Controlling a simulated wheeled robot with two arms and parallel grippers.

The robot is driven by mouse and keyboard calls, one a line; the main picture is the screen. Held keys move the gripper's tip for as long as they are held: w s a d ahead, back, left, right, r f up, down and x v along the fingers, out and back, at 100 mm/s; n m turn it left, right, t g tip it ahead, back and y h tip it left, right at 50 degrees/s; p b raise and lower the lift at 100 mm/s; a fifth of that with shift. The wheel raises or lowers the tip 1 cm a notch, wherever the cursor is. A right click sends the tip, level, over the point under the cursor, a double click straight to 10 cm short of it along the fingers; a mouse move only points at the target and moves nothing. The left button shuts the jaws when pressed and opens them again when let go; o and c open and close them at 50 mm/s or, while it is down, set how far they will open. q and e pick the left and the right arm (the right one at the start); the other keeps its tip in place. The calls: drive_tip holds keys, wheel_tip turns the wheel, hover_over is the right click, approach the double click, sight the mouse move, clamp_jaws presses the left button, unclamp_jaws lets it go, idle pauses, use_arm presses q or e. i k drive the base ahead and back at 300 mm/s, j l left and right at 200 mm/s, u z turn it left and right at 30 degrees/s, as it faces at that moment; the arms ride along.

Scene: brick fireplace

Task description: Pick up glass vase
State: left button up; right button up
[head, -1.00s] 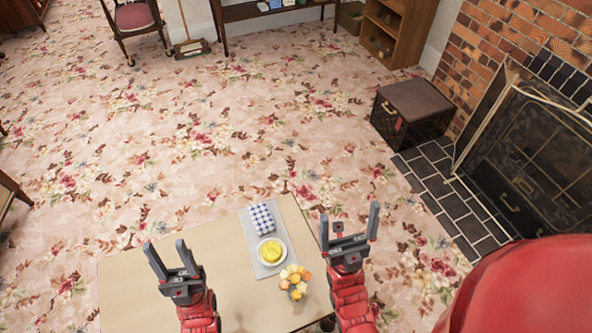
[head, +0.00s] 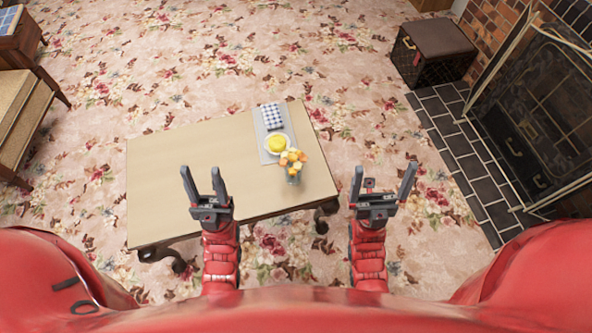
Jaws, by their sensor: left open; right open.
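The glass vase (head: 293,177) stands upright at the right part of the low table (head: 180,190), near its front edge. Yellow and orange flowers (head: 293,158) fill its top and hide its rim. My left gripper (head: 203,184) is open and empty, left of the vase, over the table's front edge in the picture. My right gripper (head: 383,184) is open and empty, right of the vase and beyond the table's right edge. Neither gripper touches the vase.
Just behind the vase are a plate with yellow food (head: 277,143) and a blue-checked cloth (head: 272,117) on a grey mat (head: 264,157). The table's left half is bare. A dark box (head: 434,53) and fireplace (head: 540,110) stand right; wooden furniture (head: 22,110) stands left.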

sight(294, 165)
drive_tip(key=j+z, duration=0.1)
drive_tip(key=z, duration=1.1)
drive_tip(key=k+j, duration=0.1)
drive_tip(key=j, duration=0.4)
drive_tip(key=k+j, duration=0.1)
drive_tip(key=j, duration=0.85)
drive_tip(key=k+j+z, duration=0.1)
drive_tip(key=j, duration=0.35)
drive_tip(key=k, duration=0.05)
